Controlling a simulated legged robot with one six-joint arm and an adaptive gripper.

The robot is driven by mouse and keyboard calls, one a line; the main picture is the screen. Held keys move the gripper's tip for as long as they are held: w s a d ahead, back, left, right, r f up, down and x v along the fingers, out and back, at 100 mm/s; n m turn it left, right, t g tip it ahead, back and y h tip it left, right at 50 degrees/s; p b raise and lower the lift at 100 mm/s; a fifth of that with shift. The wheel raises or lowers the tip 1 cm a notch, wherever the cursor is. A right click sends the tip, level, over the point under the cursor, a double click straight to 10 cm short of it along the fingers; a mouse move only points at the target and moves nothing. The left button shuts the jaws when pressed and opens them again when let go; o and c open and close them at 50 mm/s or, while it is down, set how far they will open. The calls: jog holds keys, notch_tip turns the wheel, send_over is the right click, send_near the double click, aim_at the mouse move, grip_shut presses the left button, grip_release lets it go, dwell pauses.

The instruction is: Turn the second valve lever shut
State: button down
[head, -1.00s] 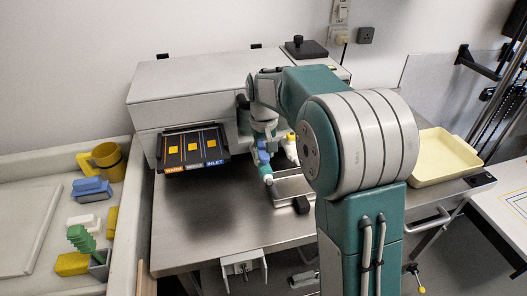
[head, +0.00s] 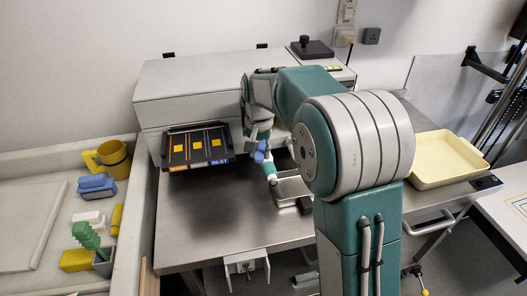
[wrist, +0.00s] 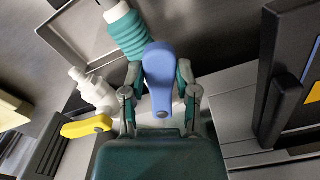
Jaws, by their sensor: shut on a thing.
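A blue valve lever (wrist: 158,75) stands between the two fingers of my gripper (wrist: 158,92) in the wrist view, and the fingers are shut on it. The blue lever also shows in the head view (head: 260,156), just below my wrist. A ribbed teal hose end (wrist: 127,30) lies right beyond the lever. A yellow valve lever (wrist: 86,127) is to the left of my gripper, apart from it, with a white fitting (wrist: 93,90) beside it. My arm hides much of the valve area in the head view.
A dark panel with yellow squares (head: 195,147) stands left of my gripper. A shallow metal tray (head: 290,188) lies close to the lever on the steel bench (head: 215,215). A cream tray (head: 445,160) is at right. The bench's left front is clear.

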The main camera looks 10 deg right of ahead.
jog(key=shift+w+a+f+m, duration=0.15)
jog(key=shift+a+m, duration=0.2)
jog(key=shift+m, duration=0.45)
jog(key=shift+c, duration=1.8)
grip_release()
jog(key=shift+a, duration=0.1)
